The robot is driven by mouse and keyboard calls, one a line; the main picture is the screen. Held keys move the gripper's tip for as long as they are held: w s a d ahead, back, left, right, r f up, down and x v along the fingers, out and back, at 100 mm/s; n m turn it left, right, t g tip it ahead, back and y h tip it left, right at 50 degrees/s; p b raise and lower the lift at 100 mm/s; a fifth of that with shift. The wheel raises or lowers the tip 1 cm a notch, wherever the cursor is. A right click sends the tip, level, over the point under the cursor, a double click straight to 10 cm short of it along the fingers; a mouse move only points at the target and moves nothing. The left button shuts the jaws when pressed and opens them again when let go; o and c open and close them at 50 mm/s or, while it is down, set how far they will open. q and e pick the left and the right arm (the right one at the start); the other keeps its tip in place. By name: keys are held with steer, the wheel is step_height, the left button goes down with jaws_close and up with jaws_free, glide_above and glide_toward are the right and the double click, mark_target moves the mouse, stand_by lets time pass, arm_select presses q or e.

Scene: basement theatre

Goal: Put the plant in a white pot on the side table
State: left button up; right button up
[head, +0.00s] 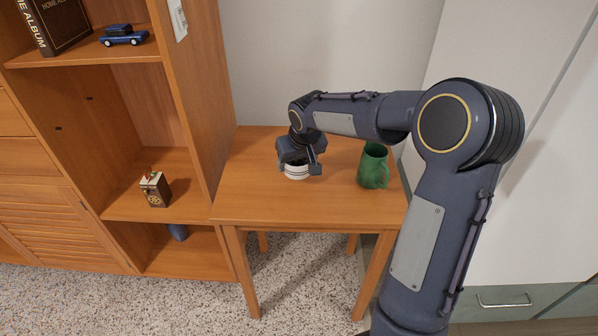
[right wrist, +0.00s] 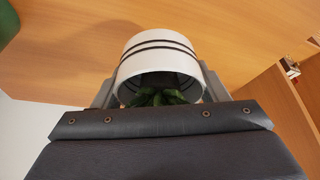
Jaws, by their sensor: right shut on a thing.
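The plant in a white pot (right wrist: 160,60) is between the fingers of my right gripper (right wrist: 158,90), which is shut on it. The pot is white with dark stripes, and green leaves show inside its rim in the right wrist view. In the head view the pot (head: 297,171) is at the top of the wooden side table (head: 265,200), below my right gripper (head: 301,167). I cannot tell whether its base touches the tabletop. The plant's leaves are hidden by the gripper in the head view. My left gripper is not in view.
A green mug (head: 373,168) stands on the table to the right of the pot. A wooden shelf unit (head: 185,100) stands close at the left, with a blue toy car (head: 124,35) and a small patterned box (head: 155,189). The table's front left is clear.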

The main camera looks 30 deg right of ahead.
mark_target(299, 172)
steer(key=shift+s+d+f+b, duration=0.1)
steer(key=shift+d+f+b, duration=0.1)
steer(key=shift+f, duration=0.7)
steer(key=shift+d+f+b, duration=0.1)
steer(key=shift+f+b, duration=0.05)
steer(key=shift+f, duration=0.75)
steer(key=shift+f, duration=0.1)
steer(key=o, duration=0.7)
steer(key=shift+f, duration=0.1)
steer(key=shift+c, duration=0.2)
steer(key=o, duration=0.5)
steer(key=shift+c, duration=0.2)
